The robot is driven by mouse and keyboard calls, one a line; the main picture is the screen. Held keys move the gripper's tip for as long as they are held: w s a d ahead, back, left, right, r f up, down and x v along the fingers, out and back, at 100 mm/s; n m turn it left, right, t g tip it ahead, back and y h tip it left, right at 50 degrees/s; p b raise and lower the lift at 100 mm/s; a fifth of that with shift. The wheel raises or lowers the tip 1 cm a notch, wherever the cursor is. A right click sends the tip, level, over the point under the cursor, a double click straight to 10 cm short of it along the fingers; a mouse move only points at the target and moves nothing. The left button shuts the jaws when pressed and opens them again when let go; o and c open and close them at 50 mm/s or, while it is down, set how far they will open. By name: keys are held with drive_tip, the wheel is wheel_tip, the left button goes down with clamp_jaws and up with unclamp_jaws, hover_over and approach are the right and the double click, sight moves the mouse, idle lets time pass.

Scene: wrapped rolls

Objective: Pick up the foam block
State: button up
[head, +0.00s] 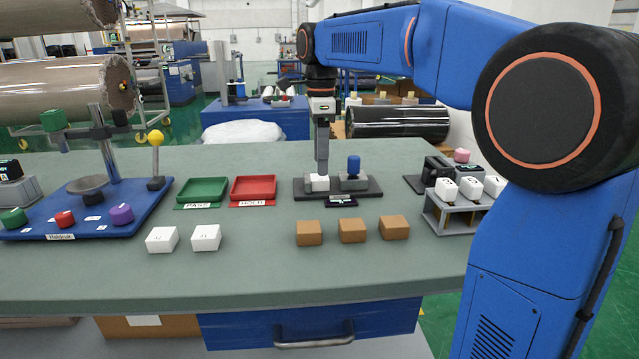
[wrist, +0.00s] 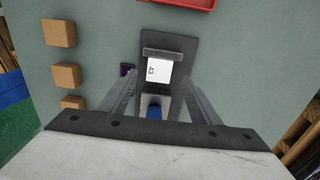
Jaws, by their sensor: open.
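A white block (head: 316,183), which looks like the foam block, sits in a fixture on a dark base plate (head: 365,193). The wrist view shows this block (wrist: 158,71) with a dark mark on top, against a grey bar (wrist: 176,55). My gripper (head: 321,170) points down just over the block in the head view. In the wrist view my gripper (wrist: 160,84) is open, its fingers spread to either side of the block's line. I cannot tell whether the fingers touch it. Two more white blocks, left (head: 162,239) and right (head: 206,237), lie on the table.
A blue knob (head: 353,166) stands right beside the block on the fixture. Several brown blocks (head: 352,230) lie in front. The front table (head: 260,275) is clear.

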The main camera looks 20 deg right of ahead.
sight(320, 182)
drive_tip(key=f, duration=0.4)
drive_tip(key=shift+a, duration=0.2)
drive_tip(key=c, duration=1.2)
drive_tip(key=shift+r, duration=0.1)
